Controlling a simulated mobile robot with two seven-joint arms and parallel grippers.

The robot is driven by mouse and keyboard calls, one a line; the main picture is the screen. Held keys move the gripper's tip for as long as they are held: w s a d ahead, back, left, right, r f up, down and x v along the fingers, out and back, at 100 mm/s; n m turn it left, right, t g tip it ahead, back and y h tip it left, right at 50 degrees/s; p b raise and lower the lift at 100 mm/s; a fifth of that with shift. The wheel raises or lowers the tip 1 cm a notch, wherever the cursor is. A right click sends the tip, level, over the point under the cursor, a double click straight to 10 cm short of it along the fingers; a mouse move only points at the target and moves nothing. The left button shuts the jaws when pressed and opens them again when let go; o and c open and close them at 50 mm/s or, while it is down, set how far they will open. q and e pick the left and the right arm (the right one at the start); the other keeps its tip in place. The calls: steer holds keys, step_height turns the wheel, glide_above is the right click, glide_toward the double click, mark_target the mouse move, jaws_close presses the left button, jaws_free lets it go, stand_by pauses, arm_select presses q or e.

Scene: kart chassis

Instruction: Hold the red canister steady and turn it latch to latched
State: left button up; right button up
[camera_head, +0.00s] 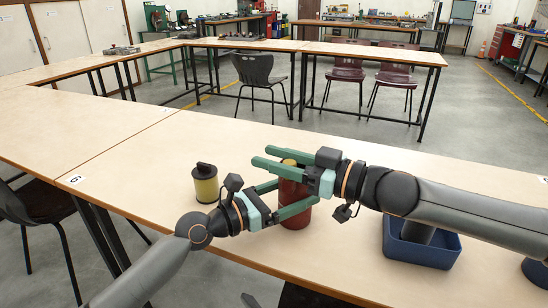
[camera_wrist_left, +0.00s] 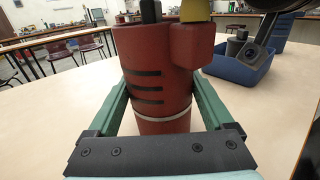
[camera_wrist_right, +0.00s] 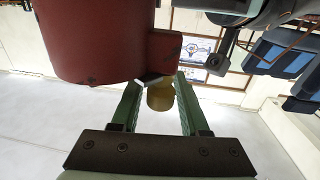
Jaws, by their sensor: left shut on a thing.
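The red canister (camera_head: 294,216) stands upright on the near table. It has dark stripes and a pale band in the left wrist view (camera_wrist_left: 152,60). My left gripper (camera_head: 296,194) is shut on its body, one finger on each side. The yellow latch (camera_wrist_right: 160,97) sits on top of the canister; its top also shows in the head view (camera_head: 289,162). My right gripper (camera_head: 262,157) reaches across the canister's top from the right. Its fingers stand apart on both sides of the latch, with a small gap at the left in the right wrist view. The latch's full angle is hidden.
A yellow canister with a black top (camera_head: 205,184) stands left of the grippers. A blue bin (camera_head: 421,250) sits on the table at the right, under my right arm. The table (camera_head: 120,165) is bare at the left. Chairs and more tables stand behind.

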jaws_close()
steer(key=shift+g, duration=0.3)
steer(key=shift+s+r+n+g+y, duration=0.1)
steer(key=shift+s+n+g, duration=0.25)
steer(key=shift+n+g, duration=1.45)
steer(key=shift+s+f+n+g+y, duration=0.1)
steer(key=shift+s+n+g, duration=0.3)
steer(key=shift+n+g, duration=1.45)
steer(key=shift+s+r+n+g+y, duration=0.1)
steer(key=shift+s+n+g, duration=0.45)
steer(key=shift+g, duration=2.3)
steer(key=shift+w, duration=0.15)
steer(key=shift+o, duration=1.5)
jaws_free()
